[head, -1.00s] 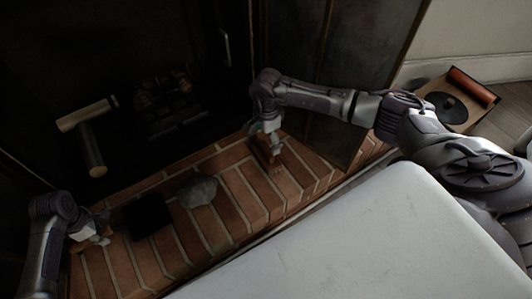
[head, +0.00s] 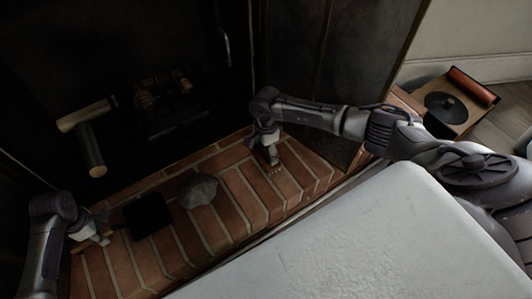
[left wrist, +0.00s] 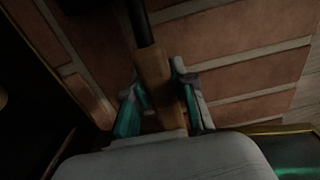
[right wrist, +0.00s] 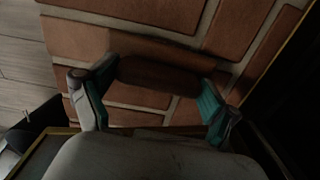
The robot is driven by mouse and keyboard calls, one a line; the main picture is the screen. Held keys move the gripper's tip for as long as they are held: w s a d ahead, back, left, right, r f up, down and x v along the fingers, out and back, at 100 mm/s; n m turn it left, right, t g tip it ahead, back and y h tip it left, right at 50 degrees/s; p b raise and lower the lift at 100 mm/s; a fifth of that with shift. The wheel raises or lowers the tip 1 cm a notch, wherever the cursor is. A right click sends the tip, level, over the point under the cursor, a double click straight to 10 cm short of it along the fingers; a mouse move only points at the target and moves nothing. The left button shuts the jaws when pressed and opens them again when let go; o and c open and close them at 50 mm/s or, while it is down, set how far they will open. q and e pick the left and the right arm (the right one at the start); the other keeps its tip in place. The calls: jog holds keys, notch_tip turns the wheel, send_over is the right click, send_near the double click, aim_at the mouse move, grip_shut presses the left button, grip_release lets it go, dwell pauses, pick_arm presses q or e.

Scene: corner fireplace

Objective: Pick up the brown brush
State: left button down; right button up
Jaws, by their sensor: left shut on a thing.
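The brown brush (right wrist: 160,78) lies on the brick hearth and shows as a dark brown block between the fingers of my right gripper (right wrist: 148,90). In the head view, my right gripper (head: 269,146) is low over the hearth and hides much of the brush (head: 274,166). Its fingers are spread wide, one on each side of the brush; I cannot tell whether they touch it. My left gripper (left wrist: 165,105) is shut on a wooden handle (left wrist: 151,72) with a black shaft. In the head view, my left gripper (head: 97,238) is at the hearth's left end.
A black square piece (head: 149,214) and a grey stone (head: 198,190) lie on the brick hearth (head: 245,200) between my grippers. Logs (head: 88,116) lie in the dark fireplace behind. A pale surface (head: 350,240) fills the front. A wooden box (head: 455,105) stands at right.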

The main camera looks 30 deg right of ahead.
aim_at(266, 149)
jog(key=shift+r, duration=0.15)
jog(key=shift+c, duration=0.2)
notch_tip(266, 149, up, 10)
jog(key=shift+f, duration=0.1)
jog(key=o, duration=0.5)
jog(key=c, duration=0.3)
jog(key=w+a+f, duration=0.2)
jog(key=a+f, duration=0.1)
jog(key=a, duration=1.3)
jog(key=shift+n, duration=0.4)
jog(key=shift+f, duration=2.95)
